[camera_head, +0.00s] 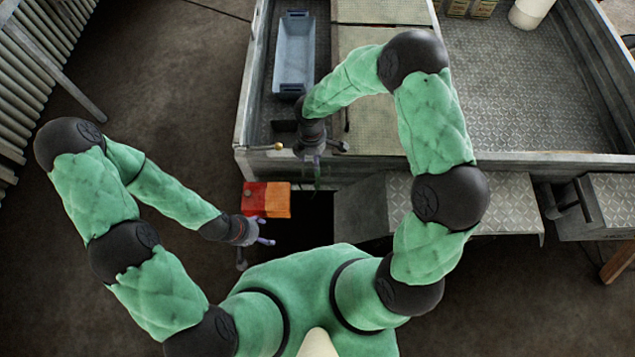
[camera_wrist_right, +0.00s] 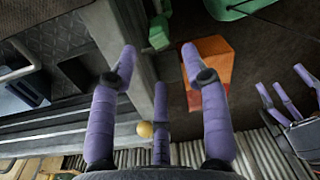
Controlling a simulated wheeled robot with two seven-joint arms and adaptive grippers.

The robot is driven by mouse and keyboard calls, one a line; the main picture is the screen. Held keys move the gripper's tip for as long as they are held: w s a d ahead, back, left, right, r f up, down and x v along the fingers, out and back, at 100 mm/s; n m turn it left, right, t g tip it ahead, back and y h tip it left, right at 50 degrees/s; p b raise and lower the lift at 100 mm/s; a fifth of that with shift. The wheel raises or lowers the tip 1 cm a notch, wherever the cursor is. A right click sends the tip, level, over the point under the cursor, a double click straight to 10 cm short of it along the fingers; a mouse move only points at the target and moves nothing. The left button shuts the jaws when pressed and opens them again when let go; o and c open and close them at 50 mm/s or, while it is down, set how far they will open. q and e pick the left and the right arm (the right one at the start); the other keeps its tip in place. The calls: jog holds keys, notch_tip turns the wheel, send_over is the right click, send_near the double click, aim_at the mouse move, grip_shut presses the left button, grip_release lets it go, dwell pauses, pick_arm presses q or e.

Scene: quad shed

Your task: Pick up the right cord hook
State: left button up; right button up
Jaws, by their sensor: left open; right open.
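A small green piece (camera_wrist_right: 158,33), which looks like the right cord hook, shows in the right wrist view beside the metal edge of the trailer bed. It lies just beyond my right gripper (camera_wrist_right: 158,62), roughly between its two upper fingertips. My right gripper is open and empty. In the head view my right gripper (camera_head: 314,163) is at the bed's front wall, and the hook is mostly hidden below it. My left gripper (camera_head: 262,237) is open and empty near the red-orange lamp, away from the hook. It also shows in the right wrist view (camera_wrist_right: 285,105).
The red-orange lamp (camera_head: 253,197) sits left of my right gripper. A blue-grey bin (camera_head: 293,55) stands in the bed. A metal step (camera_head: 372,208) is on the right. Floor at left is clear.

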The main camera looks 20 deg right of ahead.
aim_at(317, 178)
jog(key=f, duration=0.2)
jog(key=f+b, duration=0.1)
jog(key=f, duration=0.1)
jog(key=d+f+b, duration=0.1)
jog(key=f, duration=0.1)
jog(key=shift+s+f, duration=0.25)
jog(key=shift+s, duration=0.15)
jog(key=shift+f, duration=0.25)
grip_shut()
